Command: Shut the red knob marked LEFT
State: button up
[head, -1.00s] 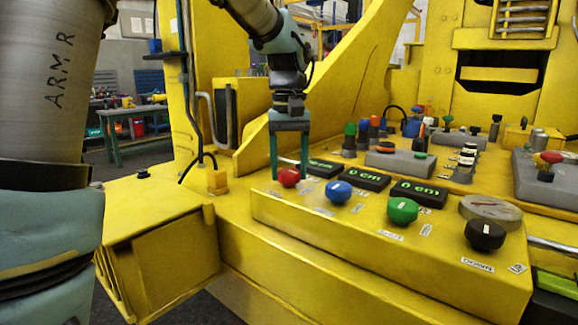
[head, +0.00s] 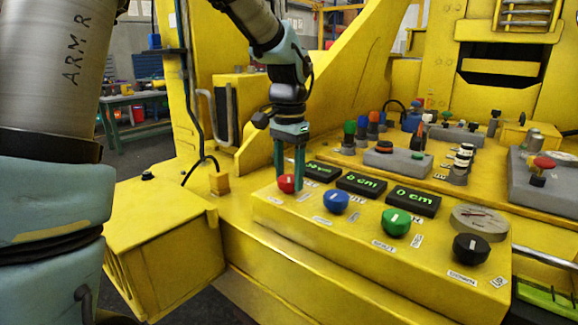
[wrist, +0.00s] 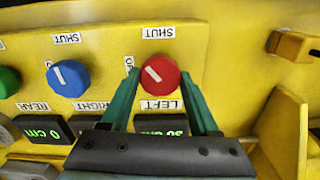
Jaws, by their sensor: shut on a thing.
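The red knob (head: 287,184) sits at the left end of the yellow control panel. In the wrist view the red knob (wrist: 160,76) has a tilted white pointer line, with an upside-down LEFT label (wrist: 161,104) on one side and a SHUT label (wrist: 159,33) on the opposite side. An OPEN label beside it is partly hidden by a finger. My gripper (head: 289,188) points down, with one finger on each side of the red knob, shut on it. In the wrist view my gripper (wrist: 160,78) reaches in from below.
Blue (head: 335,202), green (head: 396,222) and black (head: 471,248) knobs stand in a row to the right. The display (head: 322,171) behind the red knob appears to read 30 cm. A yellow bracket (wrist: 284,130) stands to the right in the wrist view.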

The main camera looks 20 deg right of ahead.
aim_at(289, 178)
jog(key=m+p, duration=0.2)
jog(key=m, duration=0.2)
jog(key=shift+r+p, duration=0.15)
jog(key=shift+p, duration=0.25)
jog(key=shift+m+p, duration=0.9)
jog(key=shift+m, duration=0.8)
jog(key=o, duration=1.4)
jog(key=shift+c, duration=0.2)
notch_tip(289, 178, up, 10)
jog(key=b, duration=0.1)
jog(key=shift+r, duration=0.25)
